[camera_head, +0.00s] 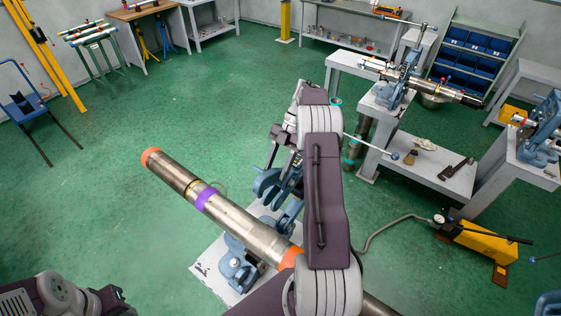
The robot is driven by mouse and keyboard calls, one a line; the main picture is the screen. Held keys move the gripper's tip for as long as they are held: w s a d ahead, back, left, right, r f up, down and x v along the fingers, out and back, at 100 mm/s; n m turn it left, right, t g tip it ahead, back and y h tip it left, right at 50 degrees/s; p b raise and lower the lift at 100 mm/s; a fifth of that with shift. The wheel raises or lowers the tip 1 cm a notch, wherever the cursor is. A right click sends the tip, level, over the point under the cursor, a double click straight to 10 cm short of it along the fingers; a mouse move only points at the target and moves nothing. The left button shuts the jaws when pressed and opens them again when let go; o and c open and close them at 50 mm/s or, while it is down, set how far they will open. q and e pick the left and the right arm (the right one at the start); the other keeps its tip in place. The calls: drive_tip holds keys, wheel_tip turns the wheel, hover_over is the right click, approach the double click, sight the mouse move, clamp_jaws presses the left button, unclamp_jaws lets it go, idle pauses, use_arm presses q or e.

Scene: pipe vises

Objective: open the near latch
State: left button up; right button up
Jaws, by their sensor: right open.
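A near blue pipe vise (240,265) stands on a pale plate (208,268). Its blue upper part (270,184) rises behind a long steel pipe (228,214), which has orange bands and a purple band and passes over the base. I cannot make out the latch; my right arm covers part of the vise. My right gripper (277,150) is open and points down just above the upper part of the vise. I cannot tell whether it touches it. Only a part of my left arm shows at the bottom left; its gripper is outside the view.
A grey bench (440,176) on the right carries tools and another blue vise (395,92) with a pipe. A yellow pump (478,240) with a hose stands on the floor at right. The green floor at left is clear.

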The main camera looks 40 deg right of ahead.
sight(277, 168)
drive_tip(key=v, duration=0.4)
drive_tip(key=shift+d+f, duration=0.1)
drive_tip(key=shift+p+v, duration=0.3)
drive_tip(key=shift+v, duration=0.5)
